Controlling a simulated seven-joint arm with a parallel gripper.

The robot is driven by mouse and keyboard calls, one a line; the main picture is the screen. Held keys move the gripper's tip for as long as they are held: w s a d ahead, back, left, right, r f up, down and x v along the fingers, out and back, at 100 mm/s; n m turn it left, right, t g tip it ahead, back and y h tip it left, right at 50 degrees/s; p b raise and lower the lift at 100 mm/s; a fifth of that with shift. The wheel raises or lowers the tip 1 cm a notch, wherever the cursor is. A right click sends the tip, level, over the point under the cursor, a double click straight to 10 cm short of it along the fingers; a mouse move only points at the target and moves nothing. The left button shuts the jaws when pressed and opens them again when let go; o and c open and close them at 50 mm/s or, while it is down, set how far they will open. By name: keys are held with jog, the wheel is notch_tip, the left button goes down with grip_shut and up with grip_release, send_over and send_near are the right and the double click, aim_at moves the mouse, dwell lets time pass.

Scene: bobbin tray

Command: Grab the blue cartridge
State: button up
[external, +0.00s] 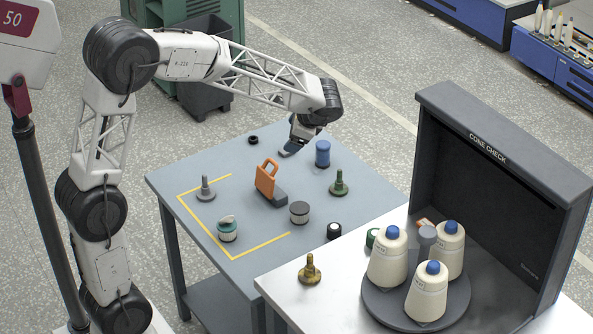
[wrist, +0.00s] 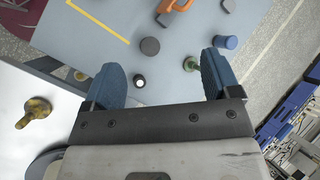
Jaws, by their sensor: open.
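The blue cartridge (external: 322,153) is a short upright blue cylinder near the far right edge of the grey-blue table. It also shows in the wrist view (wrist: 226,42), just past the tip of the right-hand finger. My gripper (external: 291,149) is above the table, to the left of the cartridge in the external view. Its fingers are partly hidden behind the wrist there. In the wrist view my gripper (wrist: 161,63) has two blue fingers spread wide with nothing between them. The cartridge stands outside that gap.
A green peg (external: 339,184) stands close to the cartridge. An orange-handled tool (external: 266,177), a dark-lidded jar (external: 299,212) and a black knob (external: 334,231) stand nearby. A dark CONE CHECK booth (external: 500,160) and thread cones (external: 388,255) occupy the pale front table.

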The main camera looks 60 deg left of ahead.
jog(key=w+a+f+m+g+y, duration=0.1)
jog(key=w+a+f+m+y, duration=0.1)
jog(key=w+a+f, duration=0.35)
jog(key=w+a+f+m+y, duration=0.25)
jog(key=w+f, duration=0.45)
jog(key=w, duration=0.4)
jog(key=m+y, duration=0.2)
jog(key=m, duration=0.2)
send_near(329, 151)
jog(key=x, duration=0.4)
jog(key=shift+s+a, duration=0.15)
jog(key=shift+a, duration=0.15)
jog(key=shift+x, duration=1.3)
jog(key=shift+x, duration=2.65)
